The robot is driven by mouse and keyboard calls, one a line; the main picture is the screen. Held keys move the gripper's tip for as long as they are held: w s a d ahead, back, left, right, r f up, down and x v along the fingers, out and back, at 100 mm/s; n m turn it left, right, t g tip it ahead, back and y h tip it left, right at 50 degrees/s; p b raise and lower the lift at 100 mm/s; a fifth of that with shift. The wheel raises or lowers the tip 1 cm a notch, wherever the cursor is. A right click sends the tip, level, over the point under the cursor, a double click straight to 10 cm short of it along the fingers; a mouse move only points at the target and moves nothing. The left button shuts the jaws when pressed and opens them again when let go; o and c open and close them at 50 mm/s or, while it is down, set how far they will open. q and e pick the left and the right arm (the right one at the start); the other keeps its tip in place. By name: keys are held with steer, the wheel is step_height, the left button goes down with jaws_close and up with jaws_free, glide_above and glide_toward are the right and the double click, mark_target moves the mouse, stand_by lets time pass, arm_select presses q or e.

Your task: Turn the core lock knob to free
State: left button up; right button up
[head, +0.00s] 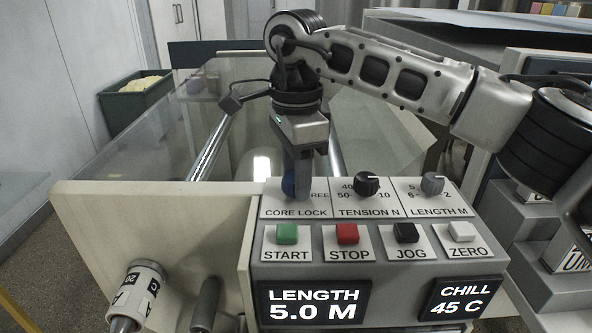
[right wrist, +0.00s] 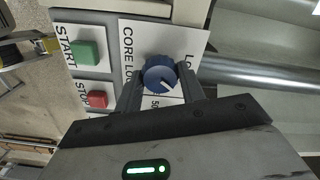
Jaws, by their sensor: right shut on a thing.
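The blue core lock knob (head: 289,186) sits at the upper left of the control panel, above the printed words CORE LOCK. My right gripper (head: 300,188) comes down over it from above and hides much of it. In the right wrist view the blue knob (right wrist: 159,74) shows between the two fingers of the gripper (right wrist: 158,88), which is shut on it. A white pointer line on the knob slants toward the lower right in that view. The word FREE is partly covered in the head view, and the LOCK label is partly cut off in the wrist view. My left gripper is not in view.
The tension knob (head: 367,185) and length knob (head: 432,184) stand close to the right of the gripper. The green START (head: 287,233), red STOP (head: 347,233), black JOG (head: 405,232) and white ZERO (head: 461,231) buttons lie below. A metal roller (head: 212,145) lies behind the panel.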

steer(key=m, duration=0.5)
steer(key=shift+m, duration=0.3)
steer(key=m, duration=0.5)
steer(key=shift+r+b, duration=0.1)
steer(key=shift+b, duration=0.2)
steer(key=o, duration=1)
step_height(320, 180, up, 16)
steer(key=shift+f+p, duration=0.1)
steer(key=shift+p, duration=0.75)
